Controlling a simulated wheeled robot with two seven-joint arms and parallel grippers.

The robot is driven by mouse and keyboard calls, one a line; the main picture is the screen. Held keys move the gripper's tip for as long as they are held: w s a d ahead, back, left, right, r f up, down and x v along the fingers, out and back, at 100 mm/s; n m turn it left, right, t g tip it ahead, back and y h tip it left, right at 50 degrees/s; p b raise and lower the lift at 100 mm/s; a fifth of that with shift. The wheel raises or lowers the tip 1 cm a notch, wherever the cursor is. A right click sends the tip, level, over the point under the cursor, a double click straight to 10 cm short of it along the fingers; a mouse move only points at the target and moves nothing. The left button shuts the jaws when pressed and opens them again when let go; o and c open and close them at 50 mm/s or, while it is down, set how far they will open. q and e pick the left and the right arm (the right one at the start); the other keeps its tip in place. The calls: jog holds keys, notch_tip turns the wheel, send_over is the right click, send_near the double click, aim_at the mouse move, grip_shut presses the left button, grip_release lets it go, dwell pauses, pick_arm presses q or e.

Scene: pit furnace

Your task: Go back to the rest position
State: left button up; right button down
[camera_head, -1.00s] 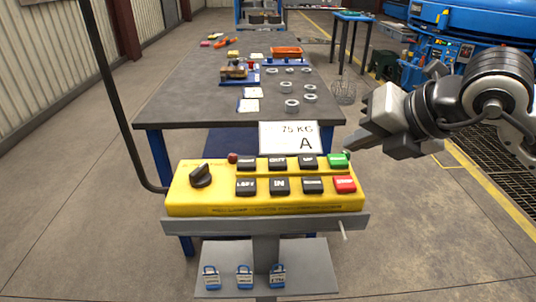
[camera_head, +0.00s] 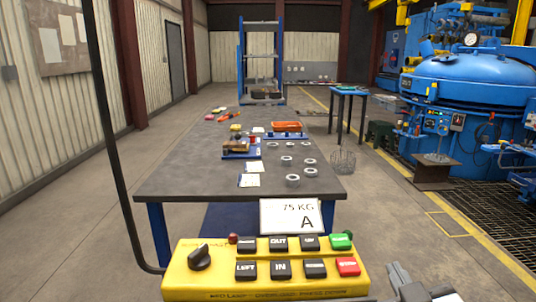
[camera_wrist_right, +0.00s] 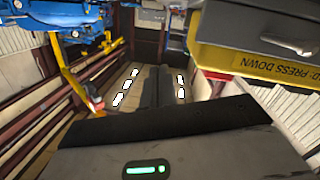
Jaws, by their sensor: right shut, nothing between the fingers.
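My right gripper (camera_head: 408,282) shows at the bottom right edge of the head view, shut and empty. It is beside the right end of the yellow control box (camera_head: 205,283), low and clear of the buttons. Much of my right arm is cut off by the frame. The box carries a black knob (camera_head: 199,257), a green button (camera_head: 340,241), a red button (camera_head: 347,266) and several black buttons. In the right wrist view part of the yellow box (camera_wrist_right: 255,62) shows at the upper right. My left gripper is not in view.
A sign reading 75 KG A (camera_head: 290,216) stands behind the box. A dark-topped table (camera_head: 190,180) beyond holds metal rings, an orange tray (camera_head: 287,127) and small parts. A blue furnace (camera_head: 468,80) stands at the right. The floor (camera_head: 400,210) between them is largely clear.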

jog(key=s+f+m+g+y, duration=0.1)
jog(key=s+f+g+y, duration=0.1)
jog(key=s+f+g, duration=1.5)
jog(key=w+a+f+t+y, duration=0.2)
jog(key=a+f+t, duration=0.4)
jog(key=t, duration=0.4)
jog(key=shift+w+a+f+y, duration=0.3)
jog(key=shift+w+a+f, duration=0.15)
jog(key=shift+w, duration=0.2)
